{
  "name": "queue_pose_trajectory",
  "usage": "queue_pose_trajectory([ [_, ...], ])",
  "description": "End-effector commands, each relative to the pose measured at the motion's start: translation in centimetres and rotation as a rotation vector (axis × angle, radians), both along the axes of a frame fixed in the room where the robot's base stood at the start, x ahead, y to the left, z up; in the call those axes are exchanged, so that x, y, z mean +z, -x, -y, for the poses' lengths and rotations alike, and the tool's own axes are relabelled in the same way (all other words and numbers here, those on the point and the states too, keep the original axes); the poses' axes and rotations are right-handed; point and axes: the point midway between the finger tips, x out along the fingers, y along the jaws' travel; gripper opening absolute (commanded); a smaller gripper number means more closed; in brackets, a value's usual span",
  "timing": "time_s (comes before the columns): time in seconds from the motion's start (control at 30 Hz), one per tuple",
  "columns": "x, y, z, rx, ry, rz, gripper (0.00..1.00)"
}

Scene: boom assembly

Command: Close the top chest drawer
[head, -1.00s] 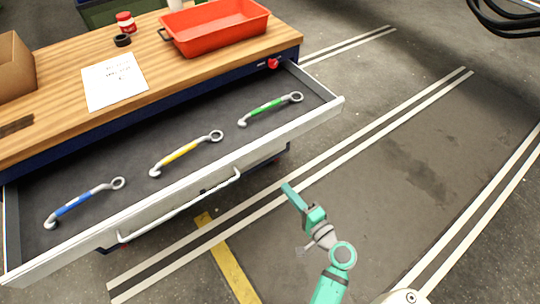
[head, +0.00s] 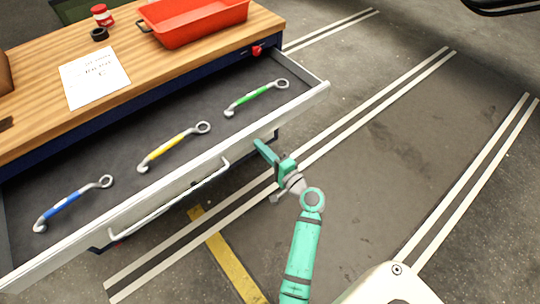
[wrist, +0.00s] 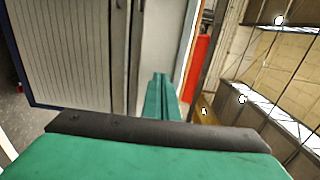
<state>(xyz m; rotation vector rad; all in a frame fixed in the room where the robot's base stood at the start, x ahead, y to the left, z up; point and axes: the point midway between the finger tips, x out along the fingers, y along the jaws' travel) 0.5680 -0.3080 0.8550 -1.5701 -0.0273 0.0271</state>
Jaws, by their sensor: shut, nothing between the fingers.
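The top chest drawer (head: 262,131) is pulled well out from under the wooden chest top. Its pale front has a long bar handle (head: 172,202). Blue (head: 72,204), yellow (head: 173,147) and green (head: 256,97) wrenches lie inside on the dark drawer floor. My gripper (head: 264,151) is shut and empty, just outside the drawer front, to the right of the handle. Its fingers also show in the wrist view (wrist: 160,100). I cannot tell whether they touch the front.
On the wooden top (head: 140,75) are a red tray (head: 200,22), a paper sheet (head: 94,77), a black ring (head: 99,34) and a red-and-white jar (head: 103,15). The floor to the right, with white double lines, is clear.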

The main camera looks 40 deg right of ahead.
Motion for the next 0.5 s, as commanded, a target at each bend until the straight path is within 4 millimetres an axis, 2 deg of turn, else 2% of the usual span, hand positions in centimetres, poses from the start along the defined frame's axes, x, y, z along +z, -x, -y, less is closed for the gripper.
queue_pose_trajectory([
  [0.2, 0.0, -1.6, 0.0, 0.000, 0.001, -0.001, 0.00],
  [0.5, 0.0, -1.7, 0.0, -0.001, 0.001, 0.000, 0.00],
])
